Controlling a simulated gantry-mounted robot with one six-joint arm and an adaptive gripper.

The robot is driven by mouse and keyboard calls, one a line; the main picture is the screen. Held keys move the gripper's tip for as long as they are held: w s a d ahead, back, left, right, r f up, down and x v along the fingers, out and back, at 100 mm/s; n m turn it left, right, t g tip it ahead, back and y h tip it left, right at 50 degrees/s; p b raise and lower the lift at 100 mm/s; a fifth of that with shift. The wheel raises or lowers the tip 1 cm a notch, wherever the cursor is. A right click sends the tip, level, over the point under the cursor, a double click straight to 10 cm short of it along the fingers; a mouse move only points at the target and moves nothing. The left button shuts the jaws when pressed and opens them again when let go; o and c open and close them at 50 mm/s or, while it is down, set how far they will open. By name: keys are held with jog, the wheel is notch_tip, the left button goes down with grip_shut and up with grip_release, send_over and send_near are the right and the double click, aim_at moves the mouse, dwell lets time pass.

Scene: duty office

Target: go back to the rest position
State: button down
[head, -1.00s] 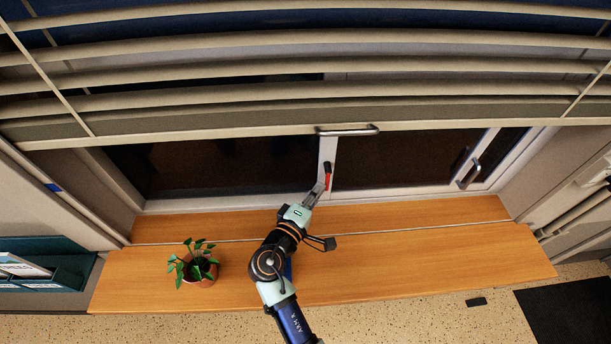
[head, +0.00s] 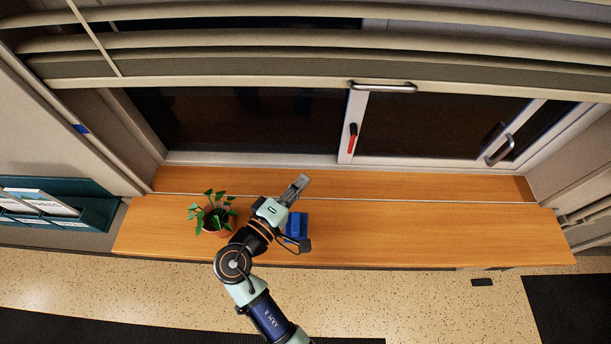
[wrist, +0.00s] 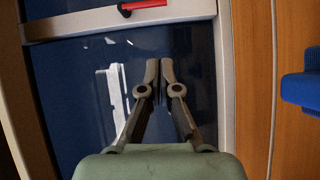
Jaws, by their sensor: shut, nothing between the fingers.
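My gripper (head: 300,182) is shut and empty above the wooden sill in the head view. Its two fingers (wrist: 159,72) lie together in the wrist view. The window handle with a red grip (head: 352,138) is on the white upright of the window, apart from my fingertips. Its red part also shows at the top edge of the wrist view (wrist: 143,5). My arm reaches in from the bottom of the head view, bent at the elbow over the sill's front edge.
A potted plant (head: 213,216) stands on the sill (head: 420,225), left of my arm. A blue object (head: 297,226) sits close beside my wrist, partly hidden. Raised blinds (head: 250,67) hang across the top with a metal bar (head: 383,87) below. The sill's right side is clear.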

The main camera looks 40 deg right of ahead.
dwell(0.4)
jog(key=s+a+r+m+t+y, duration=0.1)
jog(key=s+a+r+t+y, duration=0.15)
jog(key=a+y, duration=0.4)
jog(key=s+a+r+m+t+y, duration=0.1)
jog(key=a+r+t+y, duration=0.2)
jog(key=a+y, duration=0.35)
jog(key=s+a+r+t+y, duration=0.1)
jog(key=a+r+t+y, duration=0.25)
jog(key=a, duration=0.45)
notch_tip(320, 180, up, 18)
jog(key=g+p, duration=0.1)
jog(key=p, duration=1.8)
jog(key=shift+w, duration=0.25)
jog(key=shift+d+f+y, duration=0.1)
jog(key=shift+y, duration=0.15)
